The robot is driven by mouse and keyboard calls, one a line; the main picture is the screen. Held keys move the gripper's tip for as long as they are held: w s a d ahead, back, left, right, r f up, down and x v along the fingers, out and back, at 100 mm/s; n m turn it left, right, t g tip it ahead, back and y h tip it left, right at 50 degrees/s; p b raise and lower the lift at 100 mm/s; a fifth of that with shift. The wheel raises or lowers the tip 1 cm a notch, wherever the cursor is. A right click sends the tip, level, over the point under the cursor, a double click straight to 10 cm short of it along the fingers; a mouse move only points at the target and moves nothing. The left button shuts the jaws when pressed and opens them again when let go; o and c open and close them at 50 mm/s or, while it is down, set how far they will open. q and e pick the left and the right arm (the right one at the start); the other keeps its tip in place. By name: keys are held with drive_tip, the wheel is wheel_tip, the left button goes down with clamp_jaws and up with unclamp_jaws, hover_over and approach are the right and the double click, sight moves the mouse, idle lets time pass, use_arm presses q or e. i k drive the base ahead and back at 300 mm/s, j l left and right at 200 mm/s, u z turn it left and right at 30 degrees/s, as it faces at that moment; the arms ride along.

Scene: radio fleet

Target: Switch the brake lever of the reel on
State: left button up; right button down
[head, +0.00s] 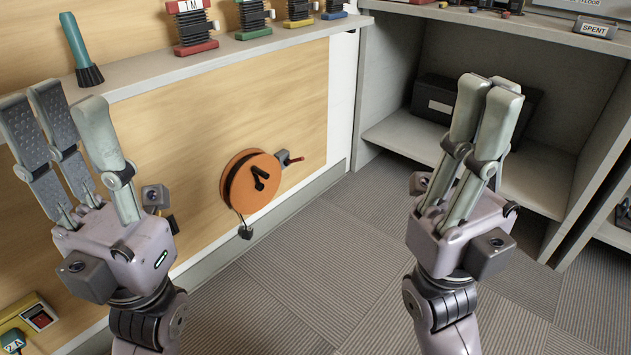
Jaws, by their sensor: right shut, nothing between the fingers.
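The reel (253,184) is an orange disc with a black crank, mounted on the wooden wall panel in the middle of the head view. A small grey block with a short red-tipped lever (295,160) sticks out at its right side; this looks like the brake lever. A dark weight (245,232) hangs below the reel. My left gripper (63,98) is raised at the left, fingers apart and empty, well away from the reel. My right gripper (489,90) is raised at the right, fingers together with nothing between them, apart from the lever.
A ledge (135,82) above the reel bears a teal-handled brush (80,48) and several coloured spools. A grey shelf unit (400,138) with a black case (437,100) stands at the right. A red switch (39,317) is at lower left. The carpet floor between the grippers is clear.

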sight(288, 162)
drive_tip(key=i+l+u, duration=0.55)
drive_tip(key=l, duration=0.25)
drive_tip(key=i+l+u, duration=0.25)
drive_tip(key=i+l, duration=0.15)
drive_tip(key=l, duration=0.1)
